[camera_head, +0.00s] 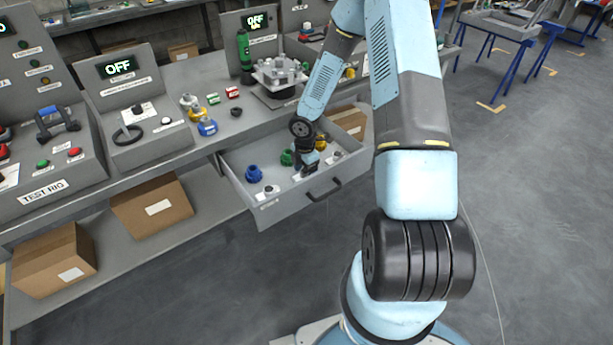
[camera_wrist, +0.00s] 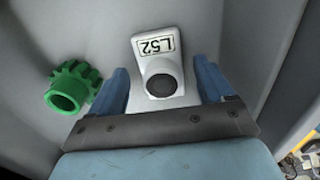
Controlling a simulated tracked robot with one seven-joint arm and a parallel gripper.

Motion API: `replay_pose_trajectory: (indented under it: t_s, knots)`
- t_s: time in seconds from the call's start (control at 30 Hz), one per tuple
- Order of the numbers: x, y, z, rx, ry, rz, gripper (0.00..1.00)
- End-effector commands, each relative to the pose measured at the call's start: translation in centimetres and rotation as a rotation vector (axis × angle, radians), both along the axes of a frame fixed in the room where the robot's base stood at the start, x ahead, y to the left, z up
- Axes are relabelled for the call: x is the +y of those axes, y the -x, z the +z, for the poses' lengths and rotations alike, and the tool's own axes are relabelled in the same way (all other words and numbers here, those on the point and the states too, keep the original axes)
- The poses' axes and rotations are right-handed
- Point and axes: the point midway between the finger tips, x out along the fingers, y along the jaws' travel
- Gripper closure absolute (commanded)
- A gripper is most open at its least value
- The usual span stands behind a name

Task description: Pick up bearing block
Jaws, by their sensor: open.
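The bearing block (camera_wrist: 155,52) is a pale block with a dark round bore and an "L52" label, lying on the drawer floor in the wrist view. My gripper (camera_wrist: 162,76) is open, with one blue finger on each side of the block and a visible gap on both sides. I cannot tell how far above the floor the fingertips are. In the head view my gripper (camera_head: 306,168) reaches down into the open drawer (camera_head: 285,207), and the arm's end hides most of what lies beneath it.
A green gear (camera_wrist: 73,87) lies left of my gripper in the wrist view. Blue parts (camera_head: 253,174) lie at the drawer's left, and small pale pieces lie near its front and right. Drawer walls enclose the space. The workbench (camera_head: 215,112) carries control boxes and small parts behind.

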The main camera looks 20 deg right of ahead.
Motion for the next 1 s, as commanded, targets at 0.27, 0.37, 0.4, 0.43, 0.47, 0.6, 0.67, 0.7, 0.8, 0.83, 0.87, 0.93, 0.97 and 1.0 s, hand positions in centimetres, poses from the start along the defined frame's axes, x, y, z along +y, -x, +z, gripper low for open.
replay_pose_trajectory:
  t_s: [0.27, 0.37, 0.4, 0.43, 0.47, 0.6, 0.67, 0.7, 0.8, 0.83, 0.87, 0.93, 0.97, 1.0]
  knots:
    - [-0.03, -0.01, 0.04, 0.0, 0.0, -0.001, 0.37]
    - [-0.04, -0.01, 0.05, 0.0, 0.0, -0.001, 0.47]
    - [-0.04, -0.01, 0.05, 0.0, 0.0, -0.001, 0.51]
    - [-0.05, -0.02, 0.05, 0.0, 0.0, -0.001, 0.54]
    - [-0.05, -0.01, 0.05, 0.0, 0.0, -0.001, 0.56]
    - [-0.05, -0.02, 0.05, 0.0, 0.0, -0.001, 0.7]
    - [-0.06, -0.02, 0.05, 0.0, 0.0, -0.001, 0.76]
    - [-0.06, -0.02, 0.06, 0.0, 0.0, -0.001, 0.79]
    - [-0.06, -0.02, 0.06, 0.0, 0.0, -0.001, 0.89]
    - [-0.06, -0.02, 0.06, 0.0, 0.0, -0.001, 0.92]
    - [-0.05, -0.04, 0.08, -0.001, 0.0, -0.001, 0.93]
    - [-0.05, -0.04, 0.08, -0.001, 0.0, -0.001, 0.93]
    - [-0.05, -0.04, 0.08, -0.001, 0.0, -0.001, 0.93]
    - [-0.05, -0.04, 0.08, -0.001, 0.0, -0.001, 0.93]
